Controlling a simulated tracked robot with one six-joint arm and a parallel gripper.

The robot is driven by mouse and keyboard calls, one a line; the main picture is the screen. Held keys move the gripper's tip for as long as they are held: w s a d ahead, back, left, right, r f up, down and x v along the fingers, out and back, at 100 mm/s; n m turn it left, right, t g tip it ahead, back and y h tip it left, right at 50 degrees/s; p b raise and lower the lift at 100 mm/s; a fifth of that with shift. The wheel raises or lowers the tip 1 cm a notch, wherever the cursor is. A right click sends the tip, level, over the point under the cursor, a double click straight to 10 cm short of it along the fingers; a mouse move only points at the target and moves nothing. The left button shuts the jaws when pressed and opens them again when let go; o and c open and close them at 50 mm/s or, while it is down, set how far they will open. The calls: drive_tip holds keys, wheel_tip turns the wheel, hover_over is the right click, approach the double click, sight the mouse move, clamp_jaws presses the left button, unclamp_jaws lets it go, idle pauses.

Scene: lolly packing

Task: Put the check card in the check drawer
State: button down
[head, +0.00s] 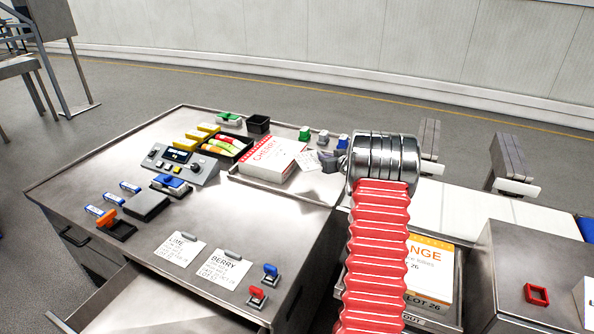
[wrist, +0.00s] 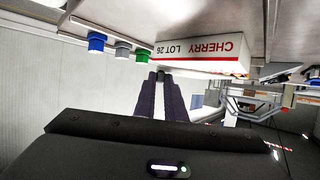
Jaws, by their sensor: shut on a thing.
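A small white printed card (head: 306,159) shows at the tip of my gripper (head: 328,162), beside the cherry box, and my gripper is shut on it. Its print is too small to read, so I cannot tell for sure that it is the check card. In the wrist view the dark fingers of my gripper (wrist: 160,78) are close together, pointing at the box, and the card is not clear there. An open drawer (head: 150,305) juts from the front of the bench at the lower left; its visible floor is bare. I cannot read a label on it.
The cherry box (head: 268,158) lies on a tray on the bench. A lime card (head: 180,248), a berry card (head: 226,268), stamps and a control box (head: 180,162) occupy the bench top. An orange box (head: 430,268) sits right of my arm. The bench middle has free room.

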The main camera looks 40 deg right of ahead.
drive_tip(key=shift+d, duration=0.25)
hover_over(325, 186)
drive_tip(key=shift+w+d+f, duration=0.1)
drive_tip(key=shift+w+f, duration=0.05)
drive_tip(key=shift+f, duration=2.95)
drive_tip(key=shift+f, duration=1.9)
drive_tip(key=c, duration=1.8)
unclamp_jaws()
drive_tip(key=shift+f, duration=0.1)
